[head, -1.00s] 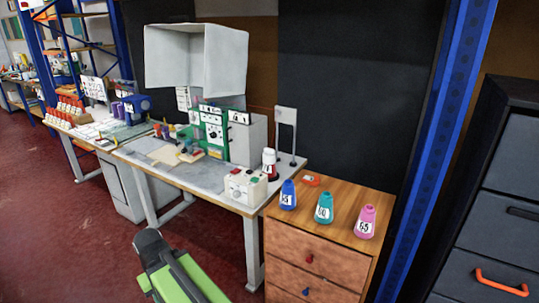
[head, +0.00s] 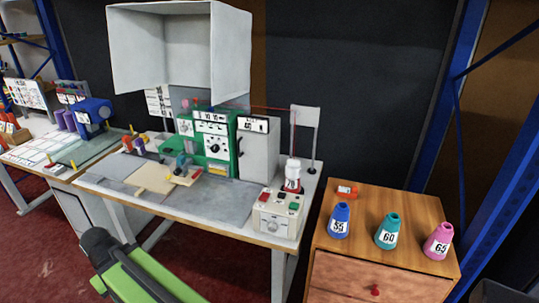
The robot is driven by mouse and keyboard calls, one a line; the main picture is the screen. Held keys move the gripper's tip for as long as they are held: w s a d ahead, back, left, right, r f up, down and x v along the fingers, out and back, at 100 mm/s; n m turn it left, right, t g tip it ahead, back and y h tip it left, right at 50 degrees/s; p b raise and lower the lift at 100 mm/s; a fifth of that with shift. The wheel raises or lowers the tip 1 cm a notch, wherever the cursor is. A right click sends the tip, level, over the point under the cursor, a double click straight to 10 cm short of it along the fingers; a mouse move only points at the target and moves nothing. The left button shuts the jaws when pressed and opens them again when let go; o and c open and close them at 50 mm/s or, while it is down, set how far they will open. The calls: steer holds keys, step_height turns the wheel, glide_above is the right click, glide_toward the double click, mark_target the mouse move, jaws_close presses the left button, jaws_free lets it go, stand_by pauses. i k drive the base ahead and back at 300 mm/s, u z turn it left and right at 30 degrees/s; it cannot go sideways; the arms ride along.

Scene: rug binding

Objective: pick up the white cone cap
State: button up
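Part of my own green arm with a dark rounded end (head: 100,243) shows at the lower left, in front of the bench and well apart from the cone. I cannot make out gripper fingers in the view.
A control box (head: 277,214) with buttons stands in front of the cone; a thin post with a pale plate (head: 304,117) stands behind it. Blue (head: 339,221), teal (head: 387,232) and pink (head: 437,241) cones stand on the wooden cabinet (head: 355,239). A grey hood (head: 182,48) overhangs the bench.

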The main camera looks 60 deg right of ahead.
mark_target(293, 167)
steer(key=z, duration=0.1)
steer(key=i, duration=0.85)
steer(key=z, duration=1.2)
